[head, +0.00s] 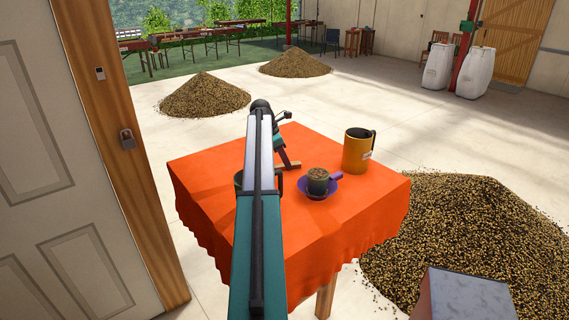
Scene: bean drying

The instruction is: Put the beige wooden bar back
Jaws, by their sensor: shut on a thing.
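My gripper (287,162) is small in the head view, over the orange-covered table, just right of my arm's upper end. It is shut on the wooden bar (294,165), a short brownish piece that shows at the fingertips. The bar is at or just above the cloth; I cannot tell if it touches. My arm and fingers hide part of it.
The table (345,225) also holds a purple dish (330,190) with a bean-filled cup (318,175), and a yellow mug (356,152). My arm hides most of a dark object at left. Bean piles (470,235) lie around; a door (55,170) stands left.

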